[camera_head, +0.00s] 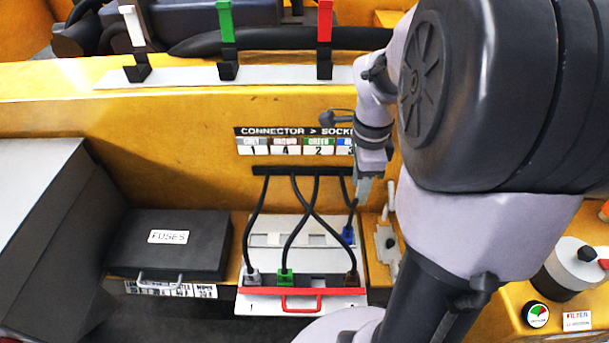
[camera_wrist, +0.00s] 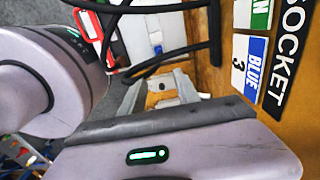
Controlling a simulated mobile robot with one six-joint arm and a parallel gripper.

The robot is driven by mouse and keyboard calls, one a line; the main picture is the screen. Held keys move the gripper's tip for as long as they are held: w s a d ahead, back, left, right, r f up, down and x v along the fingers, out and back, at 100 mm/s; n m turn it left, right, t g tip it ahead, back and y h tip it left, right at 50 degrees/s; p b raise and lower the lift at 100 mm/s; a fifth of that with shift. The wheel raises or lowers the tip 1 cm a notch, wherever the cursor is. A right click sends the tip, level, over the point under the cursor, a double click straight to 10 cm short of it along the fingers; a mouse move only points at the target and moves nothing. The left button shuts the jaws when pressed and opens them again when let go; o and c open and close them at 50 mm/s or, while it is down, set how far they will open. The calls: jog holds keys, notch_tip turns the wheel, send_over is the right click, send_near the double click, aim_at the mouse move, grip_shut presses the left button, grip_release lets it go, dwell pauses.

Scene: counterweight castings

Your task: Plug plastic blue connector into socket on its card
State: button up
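The blue connector (camera_head: 348,235) sits at the right end of the pale upper panel (camera_head: 265,240), its black cable rising from it. It also shows small in the wrist view (camera_wrist: 157,49). The card (camera_head: 290,141) on the yellow wall pairs connectors with sockets; the wrist view reads blue, 3 on it (camera_wrist: 250,65). In the lower row (camera_head: 316,281), grey (camera_head: 252,276), green (camera_head: 285,277) and brown (camera_head: 350,278) connectors stand, with a gap between green and brown. Socket numbers are not readable. My gripper (camera_head: 362,194) is above the blue connector, apart from it; its fingers (camera_wrist: 160,90) look open and empty.
Several black cables hang from a dark strip (camera_head: 302,171) close to my gripper. A red handle (camera_head: 301,293) fronts the lower row. A black fuse box (camera_head: 170,250) stands left. A metal latch (camera_head: 387,243) is just right of the panel.

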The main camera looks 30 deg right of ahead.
jog(key=b, duration=0.5)
send_over(349, 228)
jog(key=f, duration=1.2)
jog(key=shift+s, duration=0.2)
jog(key=f+b, duration=0.1)
jog(key=f, duration=0.1)
jog(key=f+b, duration=0.2)
jog(key=f, duration=0.1)
jog(key=shift+w+f, duration=0.3)
jog(key=shift+f, duration=0.05)
jog(key=shift+r, duration=0.2)
jog(key=shift+c, duration=0.5)
grip_shut()
